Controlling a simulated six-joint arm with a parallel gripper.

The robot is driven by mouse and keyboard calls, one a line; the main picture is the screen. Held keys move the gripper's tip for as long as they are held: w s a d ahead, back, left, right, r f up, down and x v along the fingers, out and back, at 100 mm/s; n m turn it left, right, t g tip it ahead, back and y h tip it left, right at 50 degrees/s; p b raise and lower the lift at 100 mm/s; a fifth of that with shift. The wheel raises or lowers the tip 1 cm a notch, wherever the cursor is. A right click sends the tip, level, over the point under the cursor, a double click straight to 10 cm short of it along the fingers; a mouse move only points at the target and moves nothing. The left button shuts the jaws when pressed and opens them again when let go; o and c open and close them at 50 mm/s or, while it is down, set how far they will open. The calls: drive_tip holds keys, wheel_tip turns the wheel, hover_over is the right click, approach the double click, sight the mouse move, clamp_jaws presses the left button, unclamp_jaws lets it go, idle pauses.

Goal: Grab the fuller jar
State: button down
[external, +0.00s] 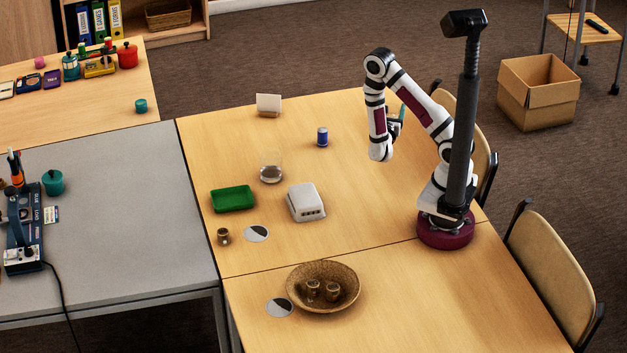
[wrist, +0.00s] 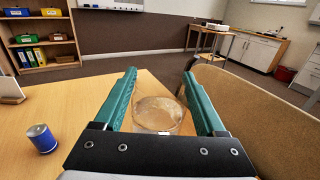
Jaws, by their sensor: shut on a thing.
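One clear jar (external: 271,168) stands upright on the wooden table in the external view, with a shallow greyish layer at its bottom. My gripper (wrist: 159,74) has its teal fingers on both sides of another clear jar (wrist: 158,116) in the wrist view and is shut on it. In the external view my gripper (external: 401,113) is at the far right of the table, mostly behind my arm. The held jar is hidden there.
A blue can (external: 322,137), a white card holder (external: 268,105), a green tray (external: 233,199), a white box (external: 306,202) and a small brown cup (external: 223,237) stand on the table. A brown bowl (external: 350,285) holds small cups. A chair (wrist: 245,110) is close to my gripper's right.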

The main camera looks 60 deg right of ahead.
drive_tip(key=shift+s+d+r, duration=0.4)
drive_tip(key=shift+s+r, duration=0.05)
drive_tip(key=shift+s, duration=0.25)
idle(1.8)
